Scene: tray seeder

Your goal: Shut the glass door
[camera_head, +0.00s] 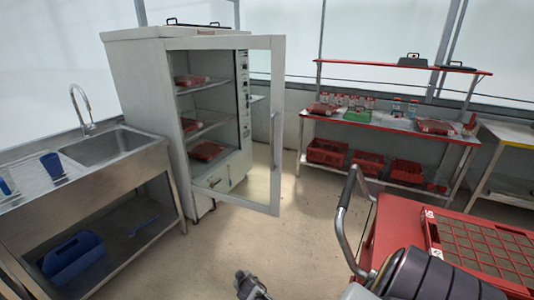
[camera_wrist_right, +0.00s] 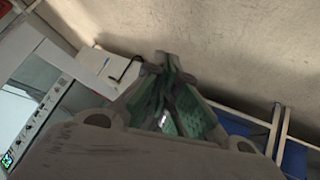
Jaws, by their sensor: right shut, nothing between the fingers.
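The white cabinet (camera_head: 140,95) stands at the back left in the head view. Its glass door (camera_head: 226,42) is open, swung out toward me, with a pale frame and a vertical handle (camera_head: 275,140) on its right edge. The shelves show through the glass. A gripper, which I take as my right one (camera_head: 243,278), shows at the bottom edge, low and well short of the door. In the right wrist view my right gripper (camera_wrist_right: 168,60) is shut and empty. The door cannot be made out surely there. My left gripper is not in view.
A steel sink bench (camera_head: 95,200) stands left of the cabinet. A red cart (camera_head: 385,230) with a bent metal handle stands at right. The floor (camera_head: 235,235) before the door is clear.

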